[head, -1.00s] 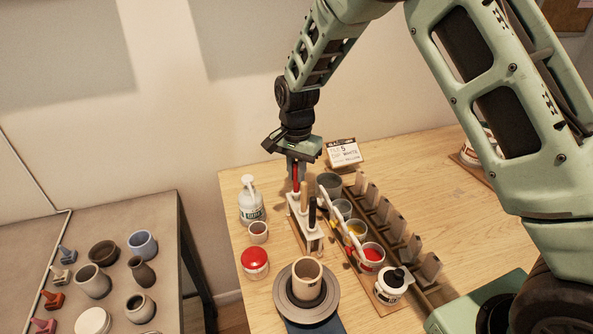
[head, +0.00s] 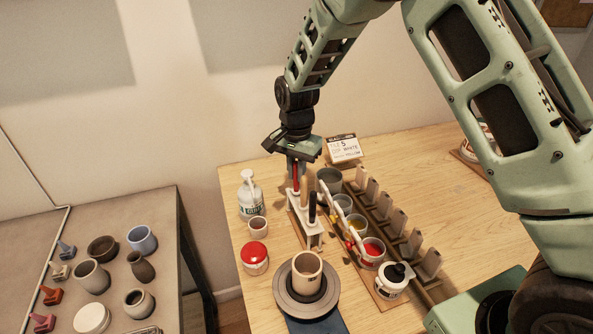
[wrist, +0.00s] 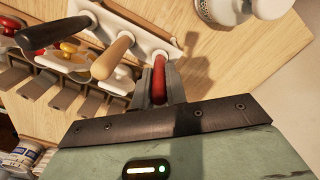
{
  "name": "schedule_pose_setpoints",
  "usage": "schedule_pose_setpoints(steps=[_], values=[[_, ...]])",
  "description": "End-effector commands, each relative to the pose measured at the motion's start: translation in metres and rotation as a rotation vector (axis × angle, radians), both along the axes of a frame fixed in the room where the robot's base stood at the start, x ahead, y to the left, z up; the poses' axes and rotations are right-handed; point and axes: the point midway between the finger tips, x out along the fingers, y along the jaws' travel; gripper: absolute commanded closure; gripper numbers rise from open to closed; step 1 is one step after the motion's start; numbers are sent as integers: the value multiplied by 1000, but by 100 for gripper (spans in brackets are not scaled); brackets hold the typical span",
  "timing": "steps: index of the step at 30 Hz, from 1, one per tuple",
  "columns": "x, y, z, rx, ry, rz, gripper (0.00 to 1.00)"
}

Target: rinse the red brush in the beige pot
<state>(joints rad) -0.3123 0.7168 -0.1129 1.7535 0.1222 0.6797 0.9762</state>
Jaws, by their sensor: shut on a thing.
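The red brush (head: 296,184) stands upright at the far end of a white brush stand (head: 313,227). My gripper (head: 295,172) is above the stand, pointing down, with its fingers shut on the red handle. In the wrist view the red handle (wrist: 159,78) lies between my fingers; the brush's lower end is hidden. A beige pot (head: 307,267) stands upright on a grey round turntable (head: 331,299) at the table's near side, apart from my gripper.
A tan-handled brush (head: 304,188) and a black-handled brush (head: 312,205) share the stand. Several glaze cups stand right of it, beside upright tiles (head: 385,205).

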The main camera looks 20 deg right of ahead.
Motion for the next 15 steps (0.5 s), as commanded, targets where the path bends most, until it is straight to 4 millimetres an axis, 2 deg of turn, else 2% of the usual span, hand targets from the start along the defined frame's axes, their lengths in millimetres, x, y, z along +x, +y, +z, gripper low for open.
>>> schedule_pose_setpoints(steps=[15], values=[[0, 0, -4, 0, 0, 0, 100]])
